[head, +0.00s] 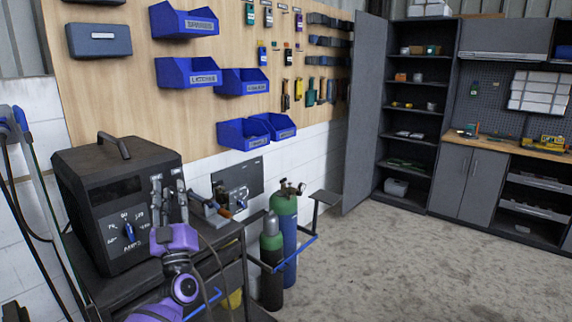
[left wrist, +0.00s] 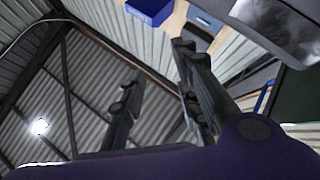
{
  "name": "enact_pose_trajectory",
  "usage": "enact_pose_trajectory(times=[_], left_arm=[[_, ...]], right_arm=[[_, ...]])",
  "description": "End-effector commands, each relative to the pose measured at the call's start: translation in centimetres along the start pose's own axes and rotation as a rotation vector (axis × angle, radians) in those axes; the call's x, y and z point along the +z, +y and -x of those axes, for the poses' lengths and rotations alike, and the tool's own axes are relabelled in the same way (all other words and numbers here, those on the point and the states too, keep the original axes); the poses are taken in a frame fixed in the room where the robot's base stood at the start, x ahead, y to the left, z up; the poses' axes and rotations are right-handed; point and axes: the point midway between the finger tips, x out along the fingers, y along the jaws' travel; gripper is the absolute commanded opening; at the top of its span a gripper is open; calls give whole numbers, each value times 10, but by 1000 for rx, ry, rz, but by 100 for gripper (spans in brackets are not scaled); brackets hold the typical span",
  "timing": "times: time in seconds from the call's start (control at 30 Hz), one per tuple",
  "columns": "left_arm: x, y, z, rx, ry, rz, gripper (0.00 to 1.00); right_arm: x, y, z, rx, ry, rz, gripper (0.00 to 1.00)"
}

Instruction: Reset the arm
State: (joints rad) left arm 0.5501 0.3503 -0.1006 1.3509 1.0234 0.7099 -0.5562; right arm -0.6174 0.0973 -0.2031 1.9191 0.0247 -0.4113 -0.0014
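My left gripper (head: 168,188) points upward in the head view, in front of the right side of a black machine (head: 85,195) with a dial (head: 130,232). Its purple wrist shows below the fingers. In the left wrist view the two dark fingers of my left gripper (left wrist: 158,65) stand apart with nothing between them, so it is open and empty. I cannot tell whether the fingers touch the machine. They hide a little of its front. My right gripper is in neither view.
The machine stands on a dark cart (head: 215,262). A vise-like metal tool (head: 208,207) and gas cylinders (head: 283,235) are close to the right. Blue bins (head: 186,72) hang on the wooden wall panel (head: 130,75). The floor (head: 420,265) at the right is clear.

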Motion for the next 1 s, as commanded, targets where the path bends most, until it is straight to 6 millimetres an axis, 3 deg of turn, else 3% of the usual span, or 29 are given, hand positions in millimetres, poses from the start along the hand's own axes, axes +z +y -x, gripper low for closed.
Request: enact_pose_trajectory(times=[0.03,0.1,0.23,0.37,0.57,0.6,0.77,0.87,1.0], left_arm=[[19,28,3,120,-76,-29,29],[50,59,14,264,-201,-82,29],[110,83,44,424,-447,-209,29],[157,72,74,469,-663,-344,29],[201,21,118,407,-932,-540,29],[206,18,142,413,-949,-524,29],[215,2,222,418,-1023,-496,29],[216,-9,280,414,-1080,-473,29],[205,-26,379,399,-1179,-430,29]], right_arm=[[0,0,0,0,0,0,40],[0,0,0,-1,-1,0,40],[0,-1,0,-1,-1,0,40],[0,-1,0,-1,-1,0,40],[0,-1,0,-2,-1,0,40],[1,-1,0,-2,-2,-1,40],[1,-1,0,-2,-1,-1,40],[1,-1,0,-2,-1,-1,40],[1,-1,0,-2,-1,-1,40]])
